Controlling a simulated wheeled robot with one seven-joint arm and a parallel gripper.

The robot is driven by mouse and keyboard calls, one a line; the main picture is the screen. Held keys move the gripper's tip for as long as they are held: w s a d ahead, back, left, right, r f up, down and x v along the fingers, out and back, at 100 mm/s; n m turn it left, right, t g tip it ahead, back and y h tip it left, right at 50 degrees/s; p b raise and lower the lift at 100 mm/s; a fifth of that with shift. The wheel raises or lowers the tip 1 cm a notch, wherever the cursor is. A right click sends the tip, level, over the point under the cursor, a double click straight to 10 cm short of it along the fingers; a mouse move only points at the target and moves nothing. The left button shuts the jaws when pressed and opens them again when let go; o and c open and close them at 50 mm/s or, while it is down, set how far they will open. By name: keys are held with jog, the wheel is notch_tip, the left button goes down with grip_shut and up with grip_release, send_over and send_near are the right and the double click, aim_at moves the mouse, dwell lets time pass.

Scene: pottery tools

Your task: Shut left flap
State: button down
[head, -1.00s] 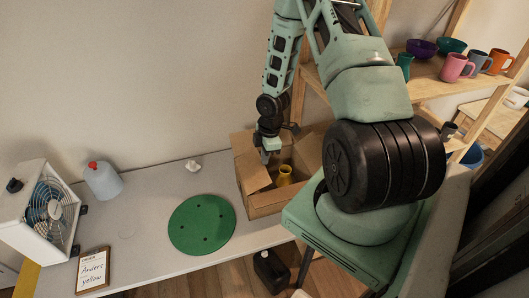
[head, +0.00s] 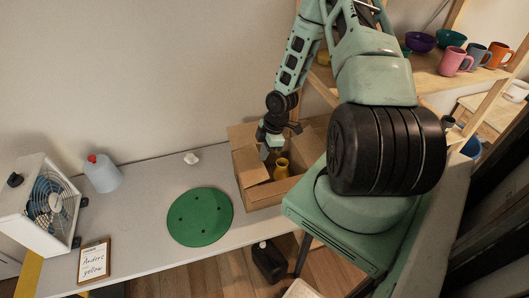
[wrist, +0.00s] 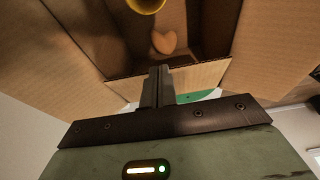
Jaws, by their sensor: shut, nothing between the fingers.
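An open cardboard box (head: 272,194) stands at the right end of the table. Its left flap (head: 250,167) is up and tilts over the box's left part, beside my gripper (head: 266,153). My gripper is shut and empty, pointing down at the box opening. In the wrist view the shut fingers (wrist: 158,86) overlap the pale edge (wrist: 198,77) of one box side; whether they touch it I cannot tell. Inside are a yellow mug-like item (head: 281,169), also in the wrist view (wrist: 146,4), and a brown heart-shaped thing (wrist: 164,42).
A green disc (head: 199,217) lies left of the box. A wooden shelf (head: 440,82) with mugs and bowls stands at the right. The table around the disc is clear.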

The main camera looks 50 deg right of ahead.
jog(key=shift+r, duration=0.1)
notch_tip(320, 180, up, 13)
jog(key=m+g+h+b, duration=0.4)
jog(key=m+b, duration=0.5)
jog(key=m, duration=0.9)
send_over(250, 164)
jog(key=t, duration=0.1)
jog(key=shift+h, duration=0.3)
jog(key=p+x, duration=0.3)
jog(key=x, duration=1)
jog(key=shift+f, duration=0.25)
